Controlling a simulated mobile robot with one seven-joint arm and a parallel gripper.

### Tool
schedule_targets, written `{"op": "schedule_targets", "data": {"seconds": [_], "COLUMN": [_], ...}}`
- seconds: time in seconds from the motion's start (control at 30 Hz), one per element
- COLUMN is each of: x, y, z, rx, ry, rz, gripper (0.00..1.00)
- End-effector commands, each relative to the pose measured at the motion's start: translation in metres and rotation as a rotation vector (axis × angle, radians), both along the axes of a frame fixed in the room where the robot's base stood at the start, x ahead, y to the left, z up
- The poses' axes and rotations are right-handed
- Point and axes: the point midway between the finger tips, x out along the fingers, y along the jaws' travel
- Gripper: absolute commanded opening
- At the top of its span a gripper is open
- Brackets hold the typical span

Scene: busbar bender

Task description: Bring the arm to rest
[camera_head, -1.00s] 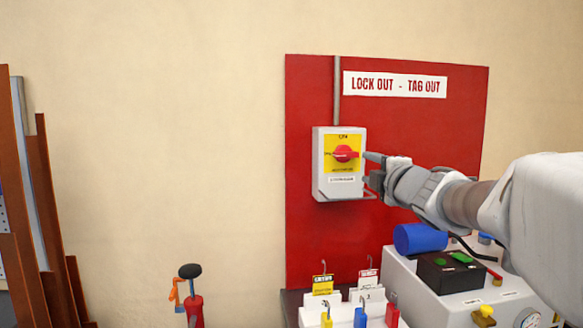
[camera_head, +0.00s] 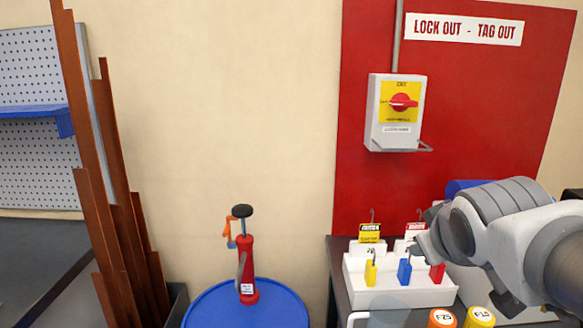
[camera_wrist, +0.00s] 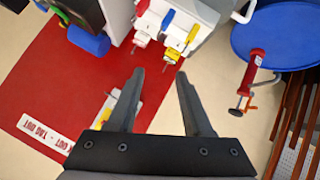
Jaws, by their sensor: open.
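My gripper (camera_wrist: 159,74) is open and empty in the wrist view, its two dark fingers apart with nothing between them. In the head view my arm comes in from the right, its end in front of the right part of the tag and padlock holder (camera_head: 386,290). It is below and to the right of the grey switch box (camera_head: 395,112) and clear of it. The box has a yellow plate and a red rotary knob (camera_head: 403,102), which lies about horizontal. My fingers are hard to make out in the head view.
A red lockout board (camera_head: 470,95) stands behind the switch box. The holder carries yellow, blue and red padlocks and tags. A blue drum (camera_head: 215,308) with a red hand tool (camera_head: 247,268) stands left of it. Brown bars (camera_head: 100,200) lean at left. The wall between is clear.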

Motion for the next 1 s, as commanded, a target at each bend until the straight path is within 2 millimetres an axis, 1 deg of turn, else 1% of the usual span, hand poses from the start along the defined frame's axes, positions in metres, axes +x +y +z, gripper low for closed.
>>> {"op": "schedule_targets", "data": {"seconds": [0.03,0.07,0.1,0.17,0.2,0.27,0.3,0.6,0.7,0.83,1.0], "x": [-0.023,-0.036,-0.055,-0.083,-0.102,-0.131,-0.124,-0.122,-0.122,-0.121,-0.121], "y": [0.014,0.023,0.034,0.051,0.063,0.080,0.076,0.075,0.075,0.074,0.074], "z": [-0.017,-0.029,-0.043,-0.062,-0.075,-0.092,-0.063,0.011,0.031,0.047,0.053], "rx": [0.082,0.133,0.197,0.288,0.345,0.425,0.415,0.408,0.407,0.406,0.405], "ry": [0.054,0.094,0.146,0.227,0.283,0.369,0.354,0.351,0.351,0.351,0.350], "rz": [-0.028,-0.048,-0.075,-0.110,-0.133,-0.166,-0.164,-0.163,-0.162,-0.163,-0.162], "gripper": [0.50,0.50,0.50,0.50,0.50,0.50,0.50,0.50,0.50,0.50,0.50]}}
